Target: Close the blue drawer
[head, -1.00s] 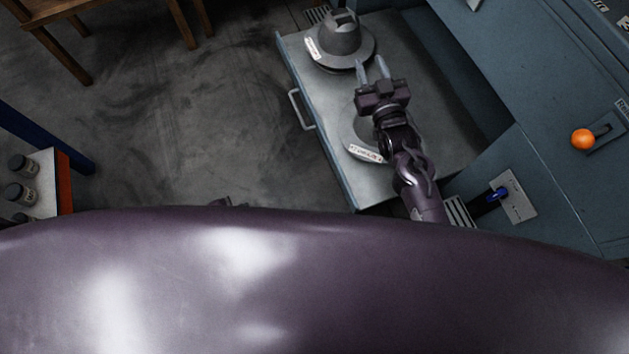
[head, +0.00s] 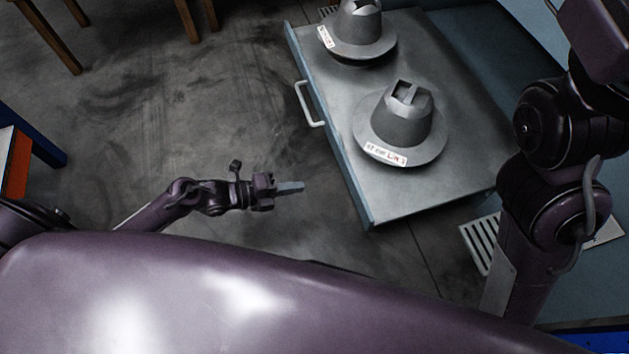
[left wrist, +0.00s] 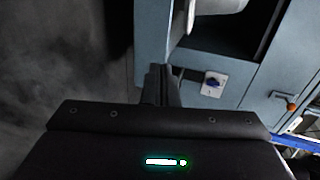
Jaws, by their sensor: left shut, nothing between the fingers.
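The blue drawer (head: 345,165) is pulled out from the blue machine, with a grey-metal top and a pale bar handle (head: 309,104) on its left front. Two grey hat forms stand on it, a near one (head: 402,118) and a far one (head: 360,28). My left gripper (head: 291,187) is shut and empty, left of the drawer's near corner and apart from it. In the left wrist view the shut fingers (left wrist: 158,80) show in front of the drawer's edge. My right arm stands at the right in the head view, and its fingers are out of frame.
The blue machine's body carries a blue switch (left wrist: 212,83) and an orange knob (left wrist: 291,106) in the left wrist view. Wooden legs (head: 48,35) stand at the upper left. The floor left of the drawer is clear.

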